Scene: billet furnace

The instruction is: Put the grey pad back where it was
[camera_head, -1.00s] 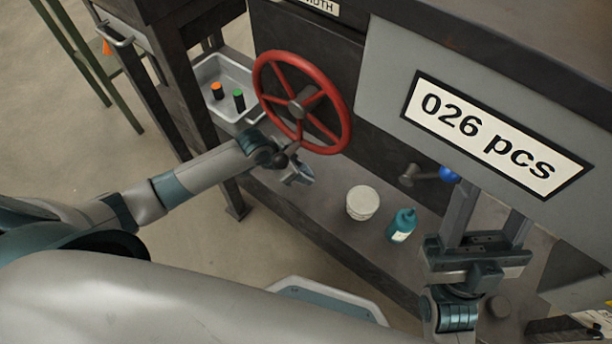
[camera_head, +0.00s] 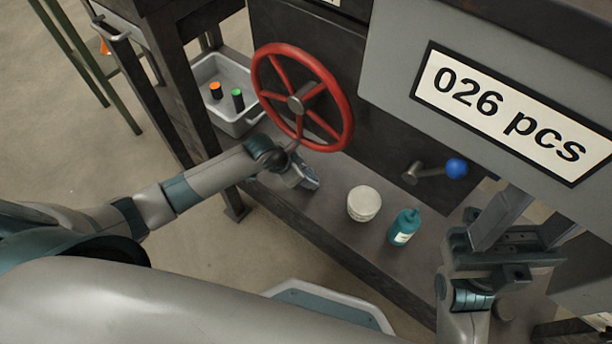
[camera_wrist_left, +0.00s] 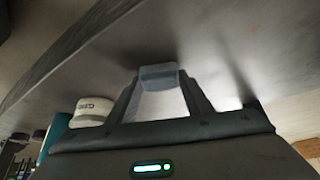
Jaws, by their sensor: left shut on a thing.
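The grey pad (camera_wrist_left: 158,76) is a small block between the fingertips of my left gripper (camera_wrist_left: 160,84) in the left wrist view. The gripper is shut on it. In the head view, my left gripper (camera_head: 302,178) is low over the dark shelf (camera_head: 328,207), below the red wheel. The pad is hard to make out there, and I cannot tell whether it touches the shelf. My right gripper (camera_head: 520,222) is at the lower right, its fingers apart and empty, in front of the counter panel.
A white tub (camera_head: 363,204) and a teal bottle (camera_head: 404,227) stand on the shelf, right of my left gripper. A red handwheel (camera_head: 345,130) is above it. A blue-knobbed lever (camera_head: 455,168) is at right. A grey tray (camera_head: 238,78) holds orange and green-topped pieces.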

